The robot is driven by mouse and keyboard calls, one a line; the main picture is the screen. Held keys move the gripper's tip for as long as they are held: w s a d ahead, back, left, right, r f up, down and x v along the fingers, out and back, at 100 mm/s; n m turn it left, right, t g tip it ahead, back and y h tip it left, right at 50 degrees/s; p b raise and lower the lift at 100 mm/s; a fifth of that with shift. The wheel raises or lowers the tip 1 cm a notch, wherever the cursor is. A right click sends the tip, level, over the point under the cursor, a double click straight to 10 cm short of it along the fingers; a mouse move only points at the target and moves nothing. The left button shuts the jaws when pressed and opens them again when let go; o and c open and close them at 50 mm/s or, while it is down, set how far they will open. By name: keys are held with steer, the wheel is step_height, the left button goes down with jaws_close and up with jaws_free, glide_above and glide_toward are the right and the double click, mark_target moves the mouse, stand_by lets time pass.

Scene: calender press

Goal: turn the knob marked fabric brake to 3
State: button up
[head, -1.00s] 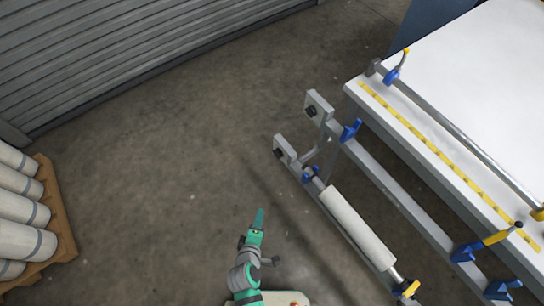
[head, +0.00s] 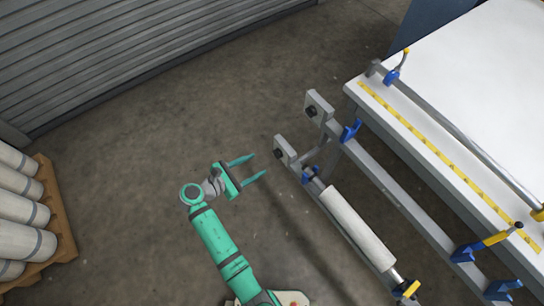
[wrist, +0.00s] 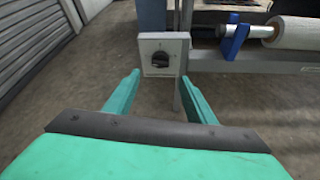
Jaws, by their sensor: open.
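Two grey plates, each with a dark knob, stand at the left ends of the machine's rails in the head view: a nearer knob (head: 279,153) and a farther knob (head: 311,111). In the wrist view one plate with a black knob (wrist: 160,59) is straight ahead, above and between my fingertips. The markings are too small to read, so I cannot tell which knob is the fabric brake or where it points. My green gripper (head: 260,163) is open and empty, just left of the nearer plate and apart from it. It also shows in the wrist view (wrist: 160,77).
A pale fabric roll (head: 357,227) sits on the near rail with blue brackets (head: 310,175). The white table (head: 480,70) with a yellow strip is to the right. A pallet (head: 62,225) of rolls is at the left. The concrete floor left of the machine is clear.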

mark_target(277, 154)
steer(key=x, duration=1)
steer(key=shift+a, duration=0.1)
steer(key=c, duration=1)
steer(key=shift+s, duration=0.1)
steer(key=shift+c, duration=0.2)
